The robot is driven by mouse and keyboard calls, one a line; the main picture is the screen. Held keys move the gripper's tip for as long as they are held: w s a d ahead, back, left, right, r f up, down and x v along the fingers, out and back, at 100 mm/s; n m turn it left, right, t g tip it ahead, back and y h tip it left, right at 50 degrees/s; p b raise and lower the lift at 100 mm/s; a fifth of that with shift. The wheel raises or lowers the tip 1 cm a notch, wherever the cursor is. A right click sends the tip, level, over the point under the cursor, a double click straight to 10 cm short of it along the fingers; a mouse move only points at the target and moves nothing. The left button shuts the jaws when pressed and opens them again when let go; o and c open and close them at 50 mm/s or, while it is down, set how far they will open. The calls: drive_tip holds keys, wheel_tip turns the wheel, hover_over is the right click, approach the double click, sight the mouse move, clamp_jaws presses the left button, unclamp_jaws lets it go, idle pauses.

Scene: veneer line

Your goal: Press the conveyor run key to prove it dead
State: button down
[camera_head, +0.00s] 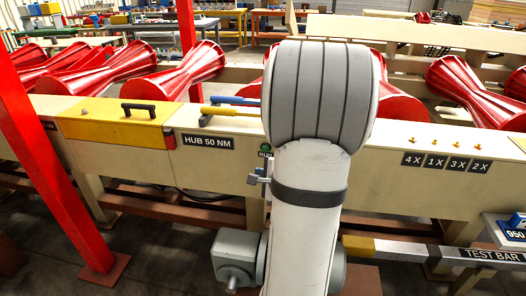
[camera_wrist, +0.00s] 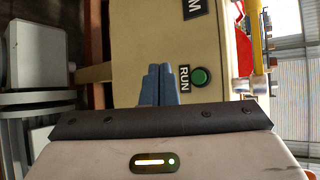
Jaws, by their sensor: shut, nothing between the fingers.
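The conveyor run key is a round green button (camera_wrist: 201,76) on the cream conveyor side panel, with a black RUN label beside it. In the head view the key (camera_head: 265,149) shows just left of my arm, its label partly covered. My gripper (camera_wrist: 160,70) has its two blue fingers closed together and empty. In the wrist view the fingertips are left of the key, with the RUN label between them. I cannot tell how far the tips are from the panel. In the head view my arm hides most of the gripper.
The conveyor carries red waisted rollers (camera_head: 190,70). A yellow cover (camera_head: 115,122) with a black handle and a HUB 50 NM sign (camera_head: 208,140) are to the left. A yellow-handled tool (camera_head: 222,112) lies on the ledge. A red post (camera_head: 50,130) stands left; a test bar (camera_head: 430,250) is lower right.

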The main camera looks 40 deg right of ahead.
drive_tip(key=w+d, duration=0.5)
drive_tip(key=d, duration=0.1)
drive_tip(key=shift+w+d+p, duration=0.35)
drive_tip(key=shift+w+p, duration=0.05)
drive_tip(key=shift+w+d+r+p, duration=0.1)
drive_tip(key=shift+p, duration=0.3)
idle(1.8)
drive_tip(key=shift+w+d+p, duration=0.2)
drive_tip(key=shift+p, duration=0.15)
